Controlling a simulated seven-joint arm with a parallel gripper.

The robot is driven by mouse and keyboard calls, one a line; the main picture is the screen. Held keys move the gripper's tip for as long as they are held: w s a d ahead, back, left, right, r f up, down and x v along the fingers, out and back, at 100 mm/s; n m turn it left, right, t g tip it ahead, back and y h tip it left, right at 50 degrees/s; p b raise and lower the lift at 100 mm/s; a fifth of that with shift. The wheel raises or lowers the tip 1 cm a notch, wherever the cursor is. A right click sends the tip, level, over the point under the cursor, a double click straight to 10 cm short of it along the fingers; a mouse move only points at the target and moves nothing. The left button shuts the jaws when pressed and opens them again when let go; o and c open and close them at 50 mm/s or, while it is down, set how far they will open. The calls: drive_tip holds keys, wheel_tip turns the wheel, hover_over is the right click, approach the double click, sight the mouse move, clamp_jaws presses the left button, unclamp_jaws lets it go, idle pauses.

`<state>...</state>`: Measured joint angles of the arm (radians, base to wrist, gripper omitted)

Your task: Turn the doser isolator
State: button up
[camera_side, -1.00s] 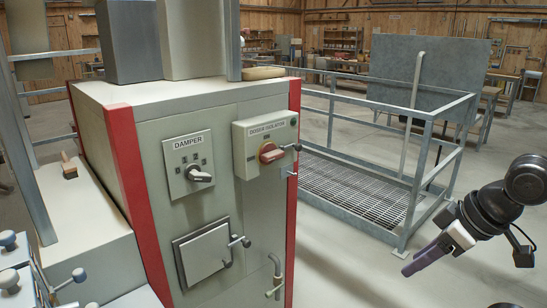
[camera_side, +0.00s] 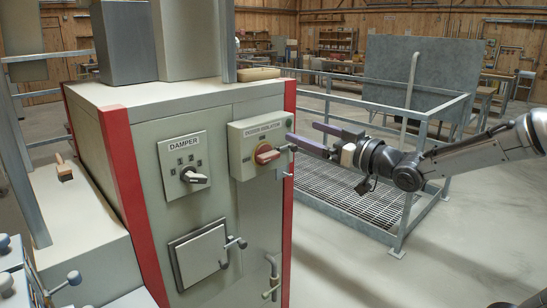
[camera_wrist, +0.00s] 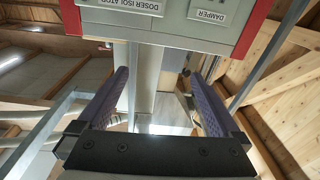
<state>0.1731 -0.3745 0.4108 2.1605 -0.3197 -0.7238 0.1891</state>
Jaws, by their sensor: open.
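The knob's grip lies roughly sideways, slightly tilted. My gripper (camera_side: 303,133) is open and empty, its two purple fingers pointing left at the box from the right. The fingertips look close to the box's right side; the exact gap cannot be told. In the wrist view, the doser isolator label (camera_wrist: 133,4) shows upside down at the top, beyond my open fingers (camera_wrist: 158,75); the knob is out of view.
The damper switch (camera_side: 192,176) with its pale handle is left of the isolator. A hatch (camera_side: 202,256) with a latch handle (camera_side: 234,243) sits below. A red cabinet edge (camera_side: 289,190) runs down on the right. A metal railing (camera_side: 402,205) stands behind my arm.

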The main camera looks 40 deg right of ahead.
drive_tip(key=w+d+f, duration=0.3)
drive_tip(key=w+f, duration=0.1)
drive_tip(key=f, duration=0.2)
drive_tip(key=m, duration=0.1)
approach(273, 156)
drive_tip(key=shift+g+h, duration=0.3)
drive_tip(key=shift+g, duration=0.1)
drive_tip(key=w, duration=0.6)
drive_tip(key=w+r, duration=0.1)
drive_tip(key=w, duration=0.2)
drive_tip(key=shift+w+a, duration=0.25)
drive_tip(key=shift+w, duration=0.1)
drive_tip(key=shift+c, duration=0.3)
drive_tip(key=shift+f, duration=0.1)
drive_tip(key=c, duration=1)
